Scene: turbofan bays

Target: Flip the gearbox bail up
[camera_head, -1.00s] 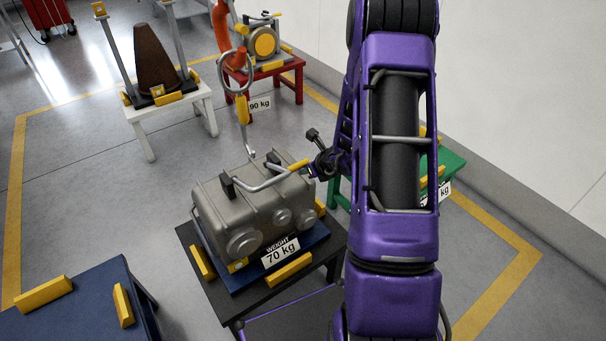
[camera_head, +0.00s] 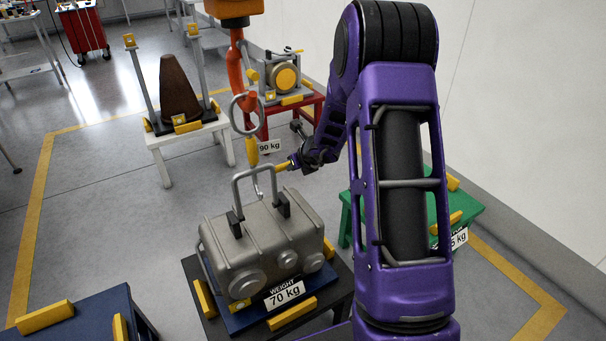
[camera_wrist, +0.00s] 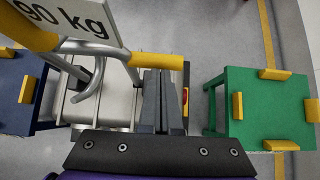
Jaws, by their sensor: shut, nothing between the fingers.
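The gearbox (camera_head: 262,243) is a grey ribbed casing on the stand marked 70 kg. Its bail (camera_head: 238,192), a grey bent bar, stands upright above two black brackets. A yellow grip (camera_head: 283,166) sticks out from the bail's upper right corner; it also shows in the wrist view (camera_wrist: 158,62). My gripper (camera_head: 298,161) is shut and empty beside the grip's outer end. In the wrist view its fingertips (camera_wrist: 161,74) lie just below the grip; whether they touch it I cannot tell. The hoist's hook (camera_head: 257,184) hangs close to the bail; whether it passes inside I cannot tell.
An orange hoist (camera_head: 236,62) hangs above the gearbox. A red stand (camera_head: 312,103) and a white stand (camera_head: 187,141) are behind it. A green stand (camera_head: 467,205) is at right, a blue table (camera_head: 85,318) at lower left. Open floor lies at left.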

